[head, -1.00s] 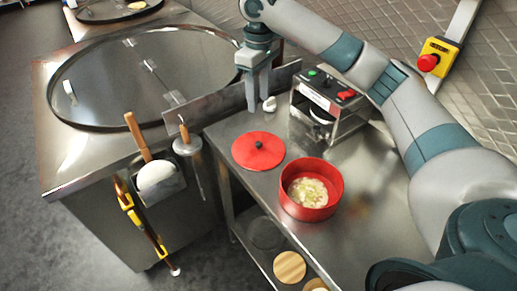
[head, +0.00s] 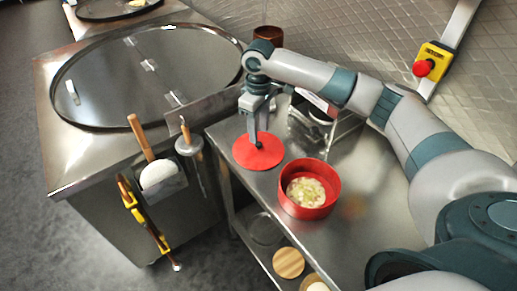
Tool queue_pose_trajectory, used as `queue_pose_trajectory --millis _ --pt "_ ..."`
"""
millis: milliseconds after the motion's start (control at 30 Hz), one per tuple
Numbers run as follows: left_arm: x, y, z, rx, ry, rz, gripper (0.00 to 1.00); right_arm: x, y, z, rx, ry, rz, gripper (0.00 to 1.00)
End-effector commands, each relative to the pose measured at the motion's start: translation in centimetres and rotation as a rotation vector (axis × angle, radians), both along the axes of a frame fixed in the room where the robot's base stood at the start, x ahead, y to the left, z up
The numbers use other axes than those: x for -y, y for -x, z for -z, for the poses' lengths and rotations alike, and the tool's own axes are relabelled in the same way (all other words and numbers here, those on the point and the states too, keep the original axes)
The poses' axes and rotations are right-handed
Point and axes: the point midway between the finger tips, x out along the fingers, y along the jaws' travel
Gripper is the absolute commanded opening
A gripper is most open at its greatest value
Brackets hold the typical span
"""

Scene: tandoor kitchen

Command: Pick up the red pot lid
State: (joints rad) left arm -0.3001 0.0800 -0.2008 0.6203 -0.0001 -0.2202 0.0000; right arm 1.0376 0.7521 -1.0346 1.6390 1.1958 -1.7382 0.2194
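The red pot lid (head: 246,156) lies flat on the steel table, a round disc with a small dark knob (head: 259,145) at its middle. My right gripper (head: 258,133) points down over the lid from above, its fingertips close to the knob. Its two fingers show apart, with a narrow gap between them. I cannot tell whether a finger touches the knob. The red pot (head: 322,208) stands uncovered to the right of the lid, with pale food (head: 305,192) inside. My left gripper is not in view.
A steel appliance (head: 328,130) stands behind the lid, partly hidden by my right arm. The tandoor counter (head: 90,150) is on the left, with a low metal plate (head: 200,115) along its edge. A brown cup (head: 268,37) stands at the back. Table (head: 345,235) right of the pot is clear.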

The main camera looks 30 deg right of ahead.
Motion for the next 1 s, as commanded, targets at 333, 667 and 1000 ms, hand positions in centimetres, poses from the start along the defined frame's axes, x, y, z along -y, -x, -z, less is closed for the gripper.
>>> queue_pose_trajectory --millis 333,667,1000 --pt "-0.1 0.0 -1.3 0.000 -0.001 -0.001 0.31 0.0 0.0 1.2 -0.004 0.000 -0.001 0.39" --pt "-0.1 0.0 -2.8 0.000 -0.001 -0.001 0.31 0.0 -0.2 4.9 0.000 0.000 -0.001 0.39" --pt "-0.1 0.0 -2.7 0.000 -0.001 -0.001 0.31 0.1 -0.2 5.2 0.000 0.000 -0.001 0.39"
